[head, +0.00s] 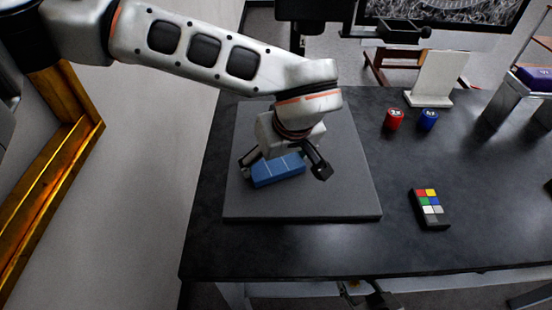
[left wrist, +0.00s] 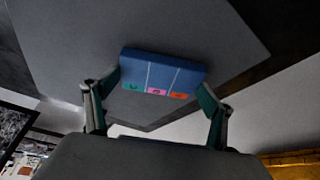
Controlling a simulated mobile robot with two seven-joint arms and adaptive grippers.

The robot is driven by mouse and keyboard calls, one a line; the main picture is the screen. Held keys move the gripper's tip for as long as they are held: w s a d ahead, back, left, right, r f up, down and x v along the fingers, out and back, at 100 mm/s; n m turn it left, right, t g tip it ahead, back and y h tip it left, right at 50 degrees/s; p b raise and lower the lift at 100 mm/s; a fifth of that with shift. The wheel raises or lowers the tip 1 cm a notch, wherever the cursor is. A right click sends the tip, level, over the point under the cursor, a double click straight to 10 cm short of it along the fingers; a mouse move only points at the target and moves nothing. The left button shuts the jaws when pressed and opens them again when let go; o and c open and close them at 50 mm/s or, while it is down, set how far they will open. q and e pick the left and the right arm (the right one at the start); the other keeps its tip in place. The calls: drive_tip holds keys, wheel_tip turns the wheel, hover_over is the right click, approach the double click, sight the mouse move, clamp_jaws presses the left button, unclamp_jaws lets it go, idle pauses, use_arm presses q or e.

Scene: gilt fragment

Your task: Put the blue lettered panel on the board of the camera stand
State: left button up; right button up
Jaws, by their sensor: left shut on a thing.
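The blue lettered panel (head: 277,171) is a flat blue block with thin pale dividing lines. In the left wrist view the panel (left wrist: 163,70) shows green, pink and orange marks along its near edge. My left gripper (head: 286,172) is shut on it, one finger at each end; the fingers also show in the left wrist view (left wrist: 160,88). The panel is over the grey slab; I cannot tell whether it touches it. A white upright board on a pale base (head: 437,76) stands at the back right, apart from the panel.
The grey slab (head: 300,207) lies on the dark table (head: 400,260). A red cylinder (head: 393,119) and a blue one (head: 428,120) stand before the white board. A block with coloured squares (head: 429,208) lies right of the slab. The table's front right is clear.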

use_arm(q)
drive_tip(key=shift+f, duration=0.1)
drive_tip(key=o, duration=1.2)
drive_tip(key=shift+c, duration=0.2)
drive_tip(key=p+v, duration=0.1)
drive_tip(key=v, duration=1.1)
drive_tip(key=shift+s+d, duration=0.1)
